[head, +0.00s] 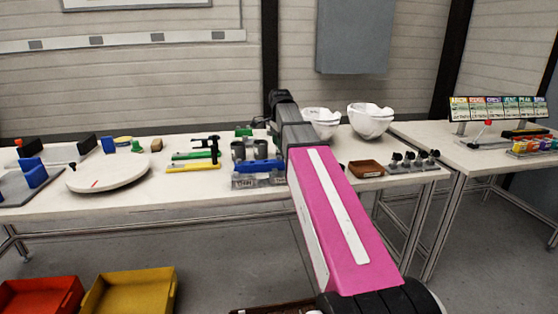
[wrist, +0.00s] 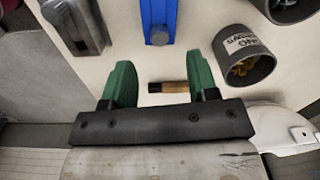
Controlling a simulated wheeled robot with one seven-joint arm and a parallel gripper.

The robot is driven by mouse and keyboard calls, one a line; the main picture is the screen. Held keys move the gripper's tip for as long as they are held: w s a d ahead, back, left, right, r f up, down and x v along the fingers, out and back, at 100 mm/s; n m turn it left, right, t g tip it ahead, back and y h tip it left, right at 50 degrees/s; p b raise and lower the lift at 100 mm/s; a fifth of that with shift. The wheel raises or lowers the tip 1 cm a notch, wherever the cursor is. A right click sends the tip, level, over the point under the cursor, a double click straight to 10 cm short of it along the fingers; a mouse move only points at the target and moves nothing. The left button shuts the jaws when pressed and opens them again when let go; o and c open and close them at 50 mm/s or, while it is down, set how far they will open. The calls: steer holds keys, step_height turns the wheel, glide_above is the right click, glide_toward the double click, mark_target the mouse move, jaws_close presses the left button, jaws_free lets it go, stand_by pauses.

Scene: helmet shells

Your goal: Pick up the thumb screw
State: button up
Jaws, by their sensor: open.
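A small part with a black end and a brass-brown end, which looks like the thumb screw (wrist: 168,87), lies on the pale tabletop in the wrist view. My gripper (wrist: 157,80) is open. The height of the fingertips above the table is hard to tell. In the head view my pink and grey arm reaches over the table, and I cannot make out the thumb screw there.
A labelled grey cup (wrist: 245,55) with brass-coloured pieces stands close right of the fingers. A blue bar (wrist: 159,20) lies ahead, and a grey block (wrist: 75,25) is at left. White helmet shells (head: 370,120), a brown tray (head: 366,169) and a white disc (head: 108,174) are on the table.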

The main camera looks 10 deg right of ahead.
steer(key=shift+a+f, duration=0.2)
steer(key=shift+f, duration=2.6)
steer(key=shift+c, duration=0.3)
steer(key=c, duration=0.9)
